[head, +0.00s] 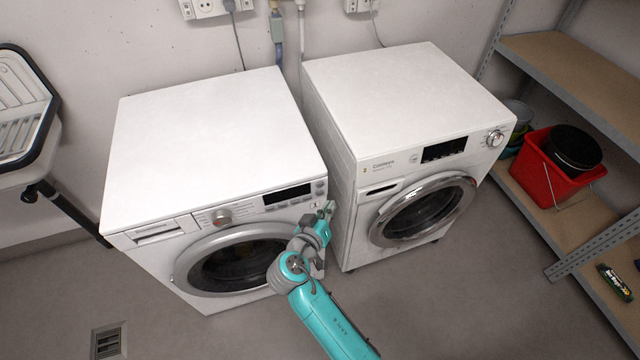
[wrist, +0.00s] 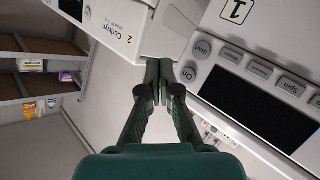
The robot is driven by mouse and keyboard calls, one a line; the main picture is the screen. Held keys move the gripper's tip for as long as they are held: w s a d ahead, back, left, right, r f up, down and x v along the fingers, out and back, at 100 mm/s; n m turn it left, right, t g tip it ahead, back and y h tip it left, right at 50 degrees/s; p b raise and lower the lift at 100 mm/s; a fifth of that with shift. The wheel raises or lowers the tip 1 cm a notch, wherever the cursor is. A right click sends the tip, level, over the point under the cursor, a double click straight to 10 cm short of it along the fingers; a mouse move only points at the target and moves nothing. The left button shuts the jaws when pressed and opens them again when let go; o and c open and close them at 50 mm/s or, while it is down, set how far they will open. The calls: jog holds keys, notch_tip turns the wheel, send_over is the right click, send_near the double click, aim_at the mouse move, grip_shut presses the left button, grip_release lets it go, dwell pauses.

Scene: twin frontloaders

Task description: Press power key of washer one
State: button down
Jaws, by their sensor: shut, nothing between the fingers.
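Washer one (head: 225,140) is the white left machine in the head view. Its front panel, marked "1", shows in the wrist view (wrist: 237,12). A dark display (wrist: 262,115) and several grey keys are on it. The power key, marked "On" (wrist: 195,66), is at the panel's corner, below the "Start" key (wrist: 203,48). My gripper (head: 329,208) is at the right front edge of washer one. Its fingers are together and empty in the wrist view (wrist: 166,70). The fingertips are just left of the "On" key; I cannot tell whether they touch it.
Washer two (head: 410,100), marked "2", stands to the right across a narrow gap. A metal shelf (head: 570,65) with a red bucket (head: 548,175) is at the far right. A sink (head: 22,110) is at the left. The floor in front is mostly clear.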

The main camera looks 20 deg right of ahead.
jog(key=shift+s, duration=0.75)
jog(key=shift+s, duration=0.1)
jog(key=shift+s, duration=0.4)
jog(key=s, duration=1.1)
dwell(5.3)
